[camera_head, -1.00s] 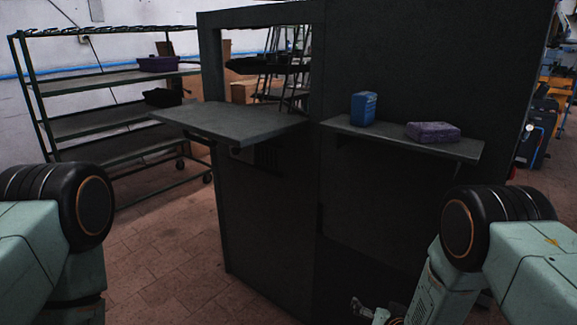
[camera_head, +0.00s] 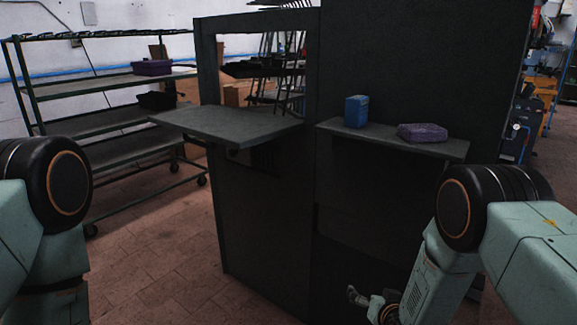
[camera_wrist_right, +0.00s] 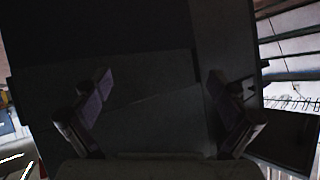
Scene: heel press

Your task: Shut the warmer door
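The dark warmer cabinet (camera_head: 258,215) stands in front of me with an open window-like gap in its upper left. Its door (camera_head: 228,124) appears to be the flat grey panel sticking out level toward me from the bottom of that gap, so it is open. My right gripper (camera_head: 357,296) is low in front of the cabinet, below and right of the door and apart from it. In the right wrist view its two fingers (camera_wrist_right: 160,88) are spread with nothing between them, facing dark panels. My left gripper is out of view; only my left arm shows.
A shelf (camera_head: 440,149) on the cabinet's right part holds a blue container (camera_head: 357,111) and a purple block (camera_head: 422,132). A wheeled rack (camera_head: 110,125) with a purple bin (camera_head: 152,67) stands at the left. Brick-coloured floor (camera_head: 165,265) is clear between rack and cabinet.

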